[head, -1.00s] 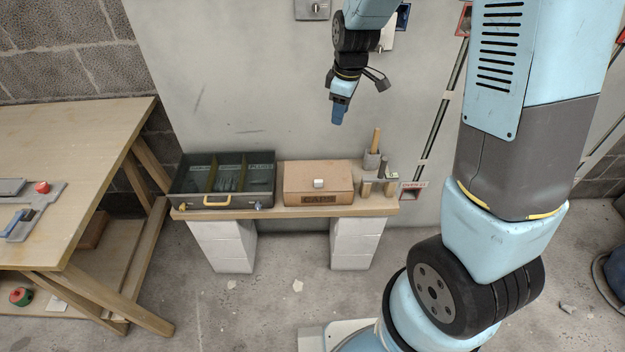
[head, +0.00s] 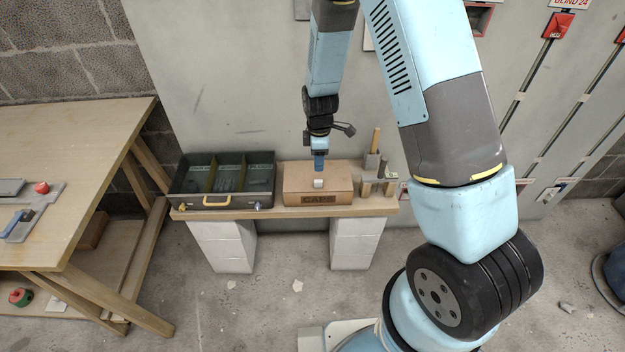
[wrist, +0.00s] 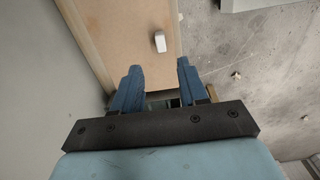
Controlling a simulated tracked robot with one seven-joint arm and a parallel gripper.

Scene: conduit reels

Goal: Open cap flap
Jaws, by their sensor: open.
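The cap box (head: 306,192) is a brown box marked CAPS on the wooden shelf, with its flat top flap closed. A small white knob (head: 318,183) sits on the flap near its front edge. My gripper (head: 319,165) points down above the box, just behind the knob in the head view. In the wrist view the box top (wrist: 120,28) and the white knob (wrist: 160,42) show ahead of my gripper (wrist: 160,78). The two blue fingers are apart with nothing between them. I cannot tell the exact height of the fingertips above the flap.
An open grey toolbox (head: 225,183) with dividers stands left of the box on the shelf (head: 240,211). A holder with upright wooden-handled tools (head: 375,160) stands close to the right. The wall is close behind. A workbench (head: 70,150) stands at the left.

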